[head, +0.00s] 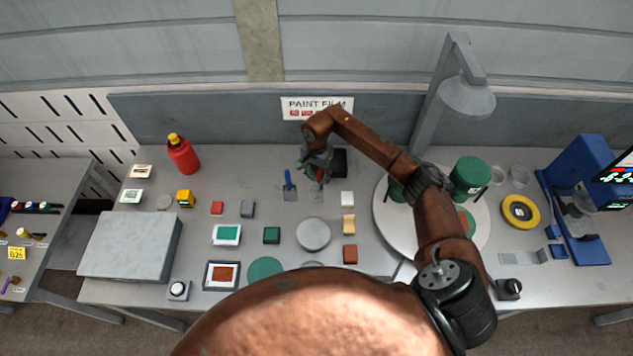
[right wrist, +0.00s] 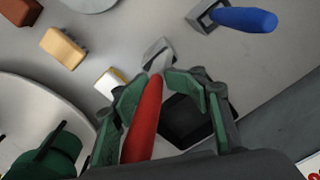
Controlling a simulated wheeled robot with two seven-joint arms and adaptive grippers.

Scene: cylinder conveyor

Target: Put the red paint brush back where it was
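The red paint brush (right wrist: 146,118) has a thick red handle and a flat grey head in the right wrist view. Its handle runs back between the fingers toward my palm, and its head points out past the fingertips. My right gripper (right wrist: 157,78) has its green-padded fingers drawn in on both sides of the brush near its neck, and it looks shut on it. In the head view my right gripper (head: 318,172) is over the back middle of the table, and only a bit of red shows there. I cannot tell whether the head touches the table. My left gripper is not in view.
A blue-handled tool (head: 289,187) lies just left of the gripper. A dark block (head: 339,158) is close on its right. White (head: 347,198), tan (head: 348,225) and brown blocks stand in front. A round turntable (head: 384,214) is under my right arm. A lamp post stands behind.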

